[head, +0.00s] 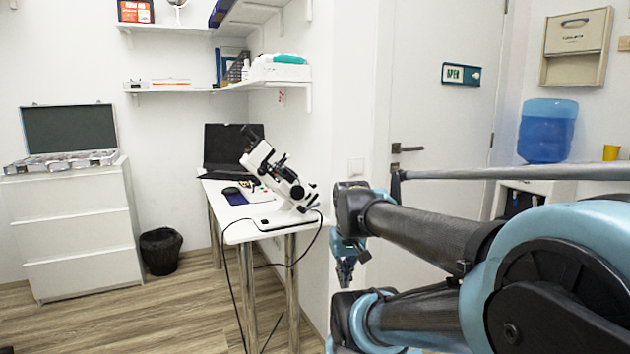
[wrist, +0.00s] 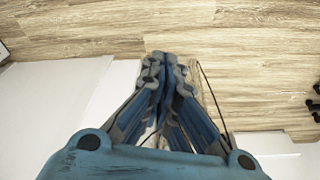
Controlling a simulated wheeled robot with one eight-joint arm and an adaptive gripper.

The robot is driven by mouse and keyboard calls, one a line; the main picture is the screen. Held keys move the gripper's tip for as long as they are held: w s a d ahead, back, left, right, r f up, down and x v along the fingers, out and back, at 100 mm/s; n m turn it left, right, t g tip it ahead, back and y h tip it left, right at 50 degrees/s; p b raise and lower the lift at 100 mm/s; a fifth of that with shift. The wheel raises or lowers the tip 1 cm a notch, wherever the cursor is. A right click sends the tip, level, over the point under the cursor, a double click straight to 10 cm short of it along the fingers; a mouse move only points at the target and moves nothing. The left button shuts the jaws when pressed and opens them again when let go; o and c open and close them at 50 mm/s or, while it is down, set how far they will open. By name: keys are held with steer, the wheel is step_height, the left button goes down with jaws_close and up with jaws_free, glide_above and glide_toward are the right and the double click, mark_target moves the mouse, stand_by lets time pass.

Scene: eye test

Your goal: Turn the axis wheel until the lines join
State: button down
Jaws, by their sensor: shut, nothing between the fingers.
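A white and black optical instrument (head: 275,178) stands tilted on a narrow white table (head: 245,229) in the head view. I take it to be the eye-test device; its axis wheel and any lines are too small to make out. My gripper (head: 345,272) hangs to the right of the table, apart from the instrument and lower than the tabletop. In the wrist view my gripper (wrist: 165,72) points at the wooden floor, with its fingers together and nothing between them. The instrument is not clearly seen in the wrist view.
A black laptop (head: 225,146) stands at the table's back. A dark cable (head: 303,252) hangs off the table's front. A black bin (head: 160,250) and a white drawer cabinet (head: 80,225) stand left. Shelves (head: 180,90) hang above. Floor (head: 185,310) before the cabinet is clear.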

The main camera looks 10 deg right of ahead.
steer(key=w+r, duration=1)
steer(key=w, duration=0.1)
step_height(320, 180, up, 13)
steer(key=m+t, duration=0.1)
steer(key=t, duration=0.1)
glide_above(316, 185)
steer(key=x, duration=0.9)
steer(key=shift+s+f, duration=0.25)
steer(key=shift+f, duration=0.05)
steer(key=shift+s+f+m, duration=0.25)
steer(key=shift+s+m, duration=0.15)
steer(key=shift+s, duration=0.7)
steer(key=shift+s+d, duration=0.1)
steer(key=shift+s, duration=0.1)
